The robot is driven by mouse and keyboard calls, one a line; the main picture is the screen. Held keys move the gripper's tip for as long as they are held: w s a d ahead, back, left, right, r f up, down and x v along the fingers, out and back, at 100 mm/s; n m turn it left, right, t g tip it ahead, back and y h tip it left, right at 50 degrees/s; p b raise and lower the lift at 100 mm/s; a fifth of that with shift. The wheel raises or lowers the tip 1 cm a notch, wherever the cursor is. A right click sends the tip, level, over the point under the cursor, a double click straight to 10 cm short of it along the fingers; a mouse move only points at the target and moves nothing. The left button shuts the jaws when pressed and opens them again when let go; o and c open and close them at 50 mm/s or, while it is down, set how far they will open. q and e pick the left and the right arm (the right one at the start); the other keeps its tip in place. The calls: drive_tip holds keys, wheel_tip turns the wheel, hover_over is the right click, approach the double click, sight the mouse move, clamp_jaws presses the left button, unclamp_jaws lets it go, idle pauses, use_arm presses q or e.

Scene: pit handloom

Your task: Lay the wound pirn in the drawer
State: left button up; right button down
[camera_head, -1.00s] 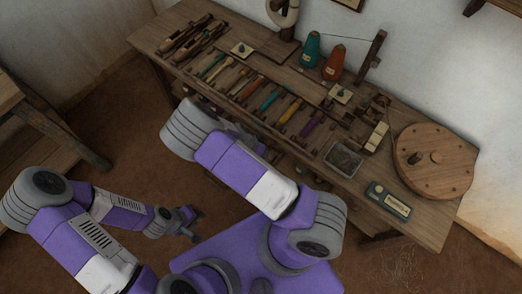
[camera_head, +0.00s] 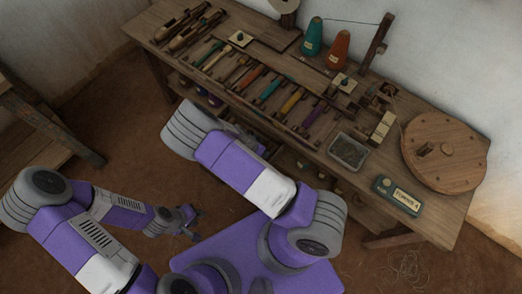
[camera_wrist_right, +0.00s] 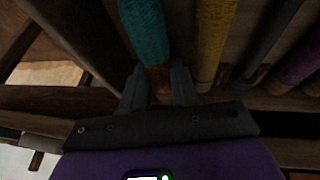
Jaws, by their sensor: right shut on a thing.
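In the right wrist view, a teal wound pirn (camera_wrist_right: 146,28) has its brown wooden end between the fingers of my right gripper (camera_wrist_right: 158,88), which is shut on it. A yellow pirn (camera_wrist_right: 213,40), a dark one and a purple one (camera_wrist_right: 300,55) lie beside it. In the head view, a row of coloured pirns, including a teal one (camera_head: 269,89), lies on the bench (camera_head: 385,155). My right gripper is hidden there behind my own arm, near the bench's front edge. My left gripper (camera_head: 191,226) is low over the floor, empty, its fingers apart. I cannot make out the drawer.
A metal tray (camera_head: 348,152), a labelled box (camera_head: 396,196) and a round wooden wheel (camera_head: 445,152) stand on the bench's right part. Teal (camera_head: 313,38) and orange (camera_head: 338,50) cones stand at the back. Wooden shuttles lie at the far left. A wooden frame (camera_head: 40,125) stands at left.

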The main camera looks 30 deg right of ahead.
drive_tip(key=shift+f, duration=0.1)
idle(0.3)
drive_tip(key=shift+c, duration=2.4)
unclamp_jaws()
wheel_tip(320, 180, up, 8)
drive_tip(key=p, duration=0.6)
drive_tip(key=shift+p, duration=0.35)
